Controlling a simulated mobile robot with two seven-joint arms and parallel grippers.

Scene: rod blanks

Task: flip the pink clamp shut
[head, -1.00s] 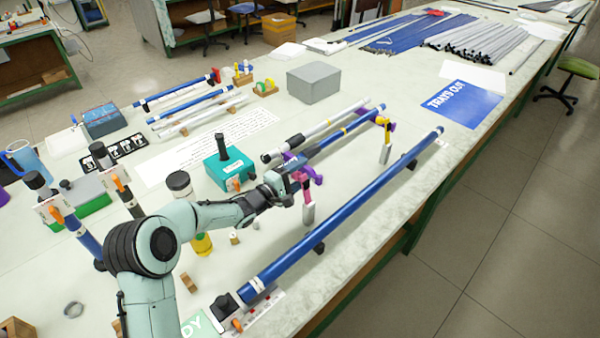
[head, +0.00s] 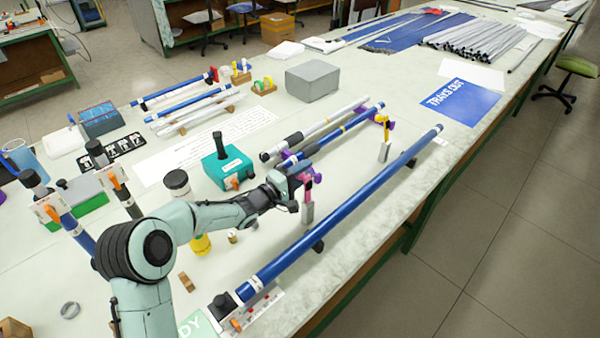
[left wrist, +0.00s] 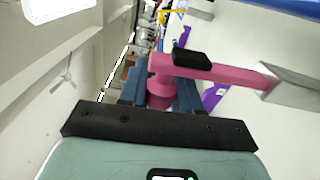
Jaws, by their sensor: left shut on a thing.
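The pink clamp (head: 308,188) stands on a silver post (head: 307,213) beside the near end of the blue-and-white rod (head: 335,138). My left gripper (head: 295,187) is at the clamp, partly hiding it. In the left wrist view, the pink clamp (left wrist: 215,70) stretches from between my fingers to the silver post (left wrist: 292,82), with a black pad (left wrist: 192,60) on its arm. The left fingers (left wrist: 160,92) are shut around a rounded pink part of it. Whether the clamp is fully closed I cannot tell. My right gripper is in neither view.
A long blue tube (head: 340,215) lies close on the right, near the table edge. A teal box (head: 228,170) with a black handle and a black-lidded jar (head: 177,183) stand left of my gripper.

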